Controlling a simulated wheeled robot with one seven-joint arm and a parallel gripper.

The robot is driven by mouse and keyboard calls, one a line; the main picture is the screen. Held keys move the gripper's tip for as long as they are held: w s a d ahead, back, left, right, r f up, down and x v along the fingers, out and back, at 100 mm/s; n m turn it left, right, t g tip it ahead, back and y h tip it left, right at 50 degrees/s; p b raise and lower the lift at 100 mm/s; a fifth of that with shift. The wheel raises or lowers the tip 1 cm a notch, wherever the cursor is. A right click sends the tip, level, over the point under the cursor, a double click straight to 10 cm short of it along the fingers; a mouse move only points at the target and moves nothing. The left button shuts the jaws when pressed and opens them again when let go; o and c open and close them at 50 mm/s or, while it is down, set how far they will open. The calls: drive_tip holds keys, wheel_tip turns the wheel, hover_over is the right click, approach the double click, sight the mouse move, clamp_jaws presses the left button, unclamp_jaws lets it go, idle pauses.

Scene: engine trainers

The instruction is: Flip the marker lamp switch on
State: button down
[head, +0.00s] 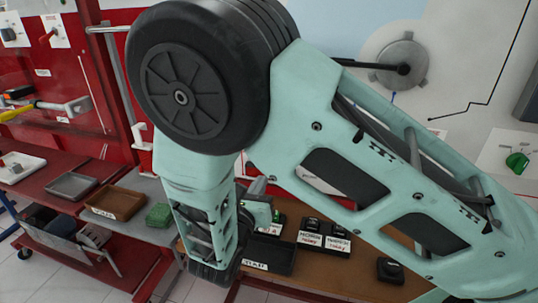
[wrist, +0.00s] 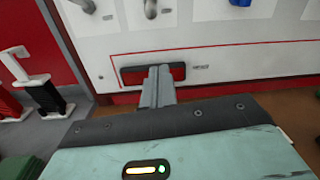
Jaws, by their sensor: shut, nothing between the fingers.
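In the wrist view my gripper (wrist: 158,72) is shut, with nothing seen between its fingers. Its grey fingertips overlap the middle of a dark-framed part with red faces (wrist: 129,77) low on a white panel. I cannot tell whether they touch it. A small label (wrist: 201,67) is to its right, too small to read. Grey lever-like fittings (wrist: 151,9) and a blue part (wrist: 240,2) are higher on the panel. I cannot tell which of these is the marker lamp switch or how it is set. In the head view my arm hides the fingertips and this part of the panel.
A red line frames the panel's lower area. A black-and-white handled item (wrist: 45,95) stands at left in the wrist view. In the head view, a brown tray (head: 115,203), a green block (head: 159,215) and black labelled blocks (head: 311,226) are on benches. A green knob (head: 517,162) is far right.

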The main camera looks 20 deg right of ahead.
drive_tip(key=w+d+r+p, duration=0.2)
drive_tip(key=w+d+r, duration=0.2)
drive_tip(key=w, duration=0.3)
drive_tip(key=shift+d, duration=0.5)
drive_tip(key=shift+a+p, duration=0.1)
drive_tip(key=shift+p, duration=0.3)
